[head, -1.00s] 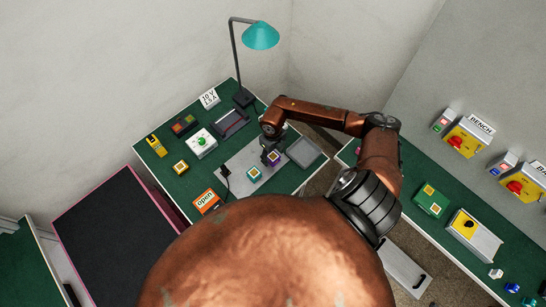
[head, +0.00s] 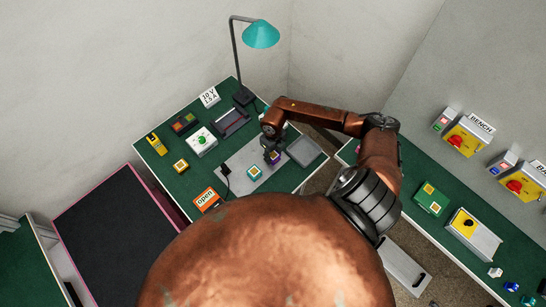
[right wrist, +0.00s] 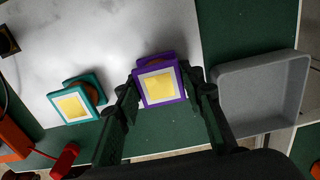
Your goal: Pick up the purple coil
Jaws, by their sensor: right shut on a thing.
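The purple coil (right wrist: 160,81) has a purple frame with a white and yellow face. In the right wrist view it sits between the two fingers of my right gripper (right wrist: 162,92), which is shut on it. In the head view the purple coil (head: 275,158) shows just below the right gripper (head: 271,150), over the right part of the grey mat (head: 237,165). I cannot tell whether it touches the mat. My left gripper is not in view.
A teal coil (right wrist: 77,101) lies left of the purple one. A grey tray (right wrist: 262,92) stands close on the right. A teal lamp (head: 261,35), an orange "open" sign (head: 206,199) and a white box with a green knob (head: 202,142) are on the green table.

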